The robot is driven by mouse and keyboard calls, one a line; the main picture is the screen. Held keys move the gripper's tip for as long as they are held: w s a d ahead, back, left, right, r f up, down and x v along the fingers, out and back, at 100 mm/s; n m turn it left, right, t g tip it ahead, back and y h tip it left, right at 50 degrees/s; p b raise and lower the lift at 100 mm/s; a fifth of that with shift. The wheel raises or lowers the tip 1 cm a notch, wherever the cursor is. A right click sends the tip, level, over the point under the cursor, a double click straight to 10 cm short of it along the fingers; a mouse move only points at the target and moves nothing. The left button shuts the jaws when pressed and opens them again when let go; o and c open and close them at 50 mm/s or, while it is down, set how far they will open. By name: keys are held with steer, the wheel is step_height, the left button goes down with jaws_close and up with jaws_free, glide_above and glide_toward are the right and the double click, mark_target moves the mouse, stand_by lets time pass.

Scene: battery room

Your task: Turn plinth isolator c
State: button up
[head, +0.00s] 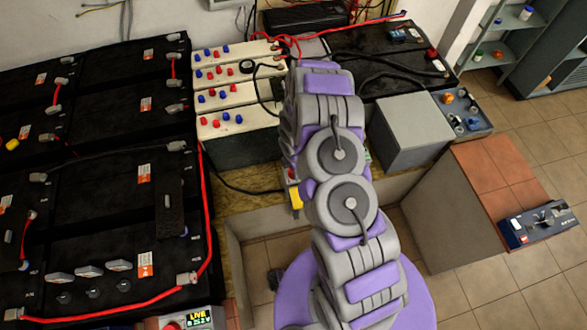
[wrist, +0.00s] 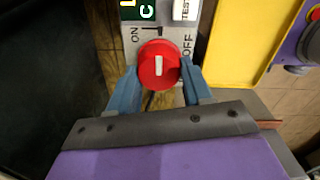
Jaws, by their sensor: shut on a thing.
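In the wrist view, a round red knob (wrist: 159,66) with a short white bar sits on a grey plate (wrist: 145,31). The bar is upright in the picture, between an ON mark at left and an OFF mark at right. A green label with a white C (wrist: 146,10) is above it. The blue-grey fingers of my gripper (wrist: 159,72) are on either side of the knob and closed on it. In the head view my arm hides the gripper and this knob.
A yellow tray-like thing (wrist: 238,45) is close to the right of the knob in the wrist view. In the head view, black batteries (head: 100,100) fill the left, a grey box (head: 410,130) stands right of my arm, and tiled floor (head: 500,275) is clear at lower right.

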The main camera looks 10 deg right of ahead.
steer(key=shift+w, duration=0.1)
steer(key=o, duration=1)
steer(key=shift+o, duration=0.2)
steer(key=shift+r, duration=0.1)
step_height(320, 180, up, 17)
steer(key=p, duration=0.3)
steer(key=shift+s, duration=0.25)
steer(key=shift+r, duration=0.15)
